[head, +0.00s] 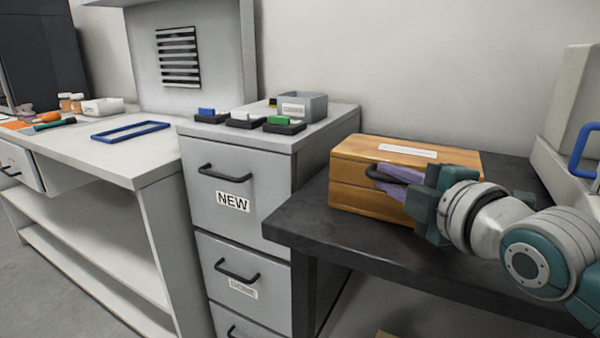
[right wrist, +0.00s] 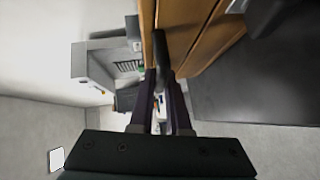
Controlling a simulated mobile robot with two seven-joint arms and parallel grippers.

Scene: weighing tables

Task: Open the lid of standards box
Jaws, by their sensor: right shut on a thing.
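The standards box (head: 352,197) is a wooden box with a pale label on top. It sits on the dark table, and its lid looks closed, with a seam running along the front. A black bar handle (head: 392,176) is on the front of the box. My right gripper (head: 390,180) comes in from the right, its purple fingers shut on this handle. In the right wrist view, the fingers (right wrist: 163,85) close around the dark handle (right wrist: 161,52) beside the wooden front of the box (right wrist: 190,30). The gripper hides part of the box's right front. My left gripper is not in view.
The dark table (head: 305,220) has bare room in front of the box. A grey cabinet (head: 222,160) with handled drawers stands to its left, bearing small coloured items and a grey tray (head: 302,106). A white bench (head: 110,160) is farther left. Pale equipment (head: 565,130) stands at the right.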

